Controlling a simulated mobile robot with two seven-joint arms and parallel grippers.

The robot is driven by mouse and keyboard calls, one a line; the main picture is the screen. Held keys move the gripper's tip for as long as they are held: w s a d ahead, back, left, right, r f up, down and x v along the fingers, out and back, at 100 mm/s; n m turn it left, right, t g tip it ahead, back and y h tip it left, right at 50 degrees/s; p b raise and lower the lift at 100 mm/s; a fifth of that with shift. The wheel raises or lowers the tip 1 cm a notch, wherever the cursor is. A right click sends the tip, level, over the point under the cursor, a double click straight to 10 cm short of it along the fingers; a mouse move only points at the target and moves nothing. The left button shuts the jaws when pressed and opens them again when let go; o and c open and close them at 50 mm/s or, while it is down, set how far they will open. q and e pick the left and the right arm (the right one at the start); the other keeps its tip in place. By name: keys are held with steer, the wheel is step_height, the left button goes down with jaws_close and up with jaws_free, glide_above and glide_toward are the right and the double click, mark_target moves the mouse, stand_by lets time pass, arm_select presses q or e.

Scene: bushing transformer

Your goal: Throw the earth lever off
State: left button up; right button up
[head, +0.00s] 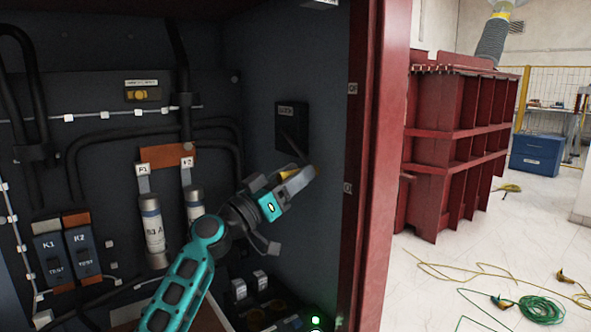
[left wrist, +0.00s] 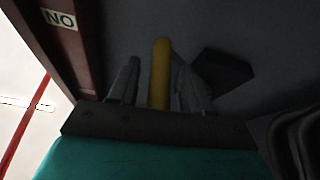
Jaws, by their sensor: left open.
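The earth lever's black box (head: 291,126) is on the right inner wall of the dark cabinet, with a label on it. A dark arm slants down and right from it to a yellow handle (head: 314,171), partly hidden by my gripper. The handle points toward the lower of two small labels. My left gripper (head: 299,181) is at the handle, fingers open. In the left wrist view the yellow handle (left wrist: 160,72) stands between the two fingers of my left gripper (left wrist: 152,85), with gaps beside it. The black box (left wrist: 222,72) is to its right. My right gripper is not in view.
A red door frame (head: 367,150) borders the cabinet on the right, with an upper label (head: 352,88) and a lower label (head: 348,188). Fuses (head: 152,225), cables and switches K1 and K2 (head: 82,250) fill the left. Outside are a red ribbed tank (head: 462,145) and cables on the floor.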

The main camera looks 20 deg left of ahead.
arm_select(q)
steer(key=shift+w+d+r, duration=0.1)
steer(key=shift+w+d, duration=0.05)
steer(key=shift+w, duration=0.05)
jaws_close()
stand_by(0.4)
